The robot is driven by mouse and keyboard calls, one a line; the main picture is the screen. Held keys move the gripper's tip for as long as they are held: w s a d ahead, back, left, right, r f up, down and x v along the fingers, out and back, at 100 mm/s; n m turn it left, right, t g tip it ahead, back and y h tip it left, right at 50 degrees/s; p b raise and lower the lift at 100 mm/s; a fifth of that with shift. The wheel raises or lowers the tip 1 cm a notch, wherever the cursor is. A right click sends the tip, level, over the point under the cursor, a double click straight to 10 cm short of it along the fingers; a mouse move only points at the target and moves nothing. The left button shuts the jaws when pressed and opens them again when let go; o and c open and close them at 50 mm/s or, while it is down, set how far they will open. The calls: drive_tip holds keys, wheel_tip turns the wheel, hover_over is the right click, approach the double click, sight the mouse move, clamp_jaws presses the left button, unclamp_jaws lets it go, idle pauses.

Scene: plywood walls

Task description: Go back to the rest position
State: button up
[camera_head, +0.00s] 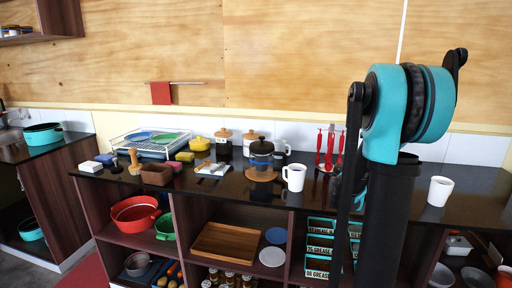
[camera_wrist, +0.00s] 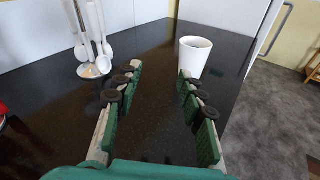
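My gripper (camera_wrist: 155,85) shows in the wrist view with its two green-padded fingers spread apart and nothing between them. It is over the dark counter (camera_wrist: 150,125). A white cup (camera_wrist: 193,57) stands upright on the counter just beyond the right finger, and the fingers are not around it. In the head view my arm rises in front of the counter and hides most of my gripper. A white cup (camera_head: 440,191) stands to the right of the arm in that view.
A white mug (camera_head: 294,177), a French press (camera_head: 262,160) and a rack of red utensils (camera_head: 328,150) stand left of my arm. Shelves below hold a red pot (camera_head: 135,212) and a wooden tray (camera_head: 226,244). Floor (camera_wrist: 285,110) shows right of the counter.

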drive_tip(key=s+a+f+m+y, duration=0.1)
drive_tip(key=s+a+f+m, duration=0.1)
drive_tip(key=a+f, duration=0.1)
drive_tip(key=s+a+f+m+y, duration=0.2)
drive_tip(key=s+m, duration=0.1)
drive_tip(key=shift+s+a+f+m, duration=0.3)
drive_tip(key=shift+a+f, duration=0.1)
drive_tip(key=s+a+f+m+g+y, duration=0.1)
drive_tip(key=s+a+f+m+y, duration=0.5)
drive_tip(key=s+a, duration=0.3)
drive_tip(key=s+a+f+m+y, duration=0.6)
drive_tip(key=s+a+f+m, duration=0.2)
drive_tip(key=a, duration=0.8)
drive_tip(key=shift+s+a+f+m+g, duration=0.3)
drive_tip(key=shift+s+f+m+g, duration=0.1)
drive_tip(key=shift+s, duration=0.4)
